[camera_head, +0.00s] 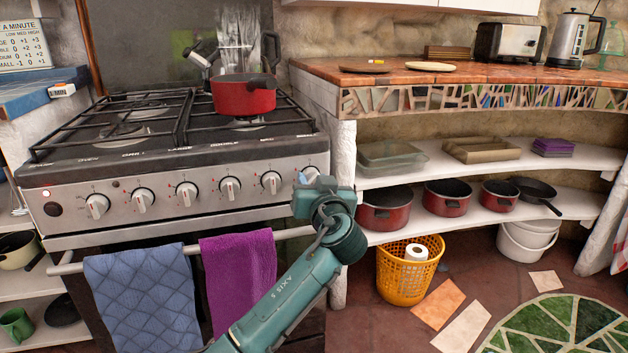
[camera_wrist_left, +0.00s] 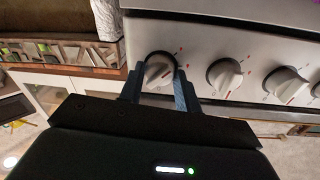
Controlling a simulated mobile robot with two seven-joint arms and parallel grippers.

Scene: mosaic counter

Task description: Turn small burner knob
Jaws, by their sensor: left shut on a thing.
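The stove (camera_head: 160,207) has a steel front panel with a row of white knobs. My left gripper (camera_wrist_left: 159,76) is shut on the end knob (camera_wrist_left: 158,66), with one dark finger on each side of it in the left wrist view. In the head view this is the rightmost knob (camera_head: 311,173), and my left gripper (camera_head: 306,183) and wrist partly cover it. The neighbouring knob (camera_head: 271,182) is free, and it also shows in the left wrist view (camera_wrist_left: 225,75). The labels above the knobs are too small to read surely. My right gripper is not in view.
A red pot (camera_head: 243,96) stands on the back right of the hob. A blue towel (camera_head: 140,295) and a purple towel (camera_head: 238,272) hang on the oven rail below the knobs. Shelves with red pots (camera_head: 447,197) and a yellow basket (camera_head: 405,272) are to the right.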

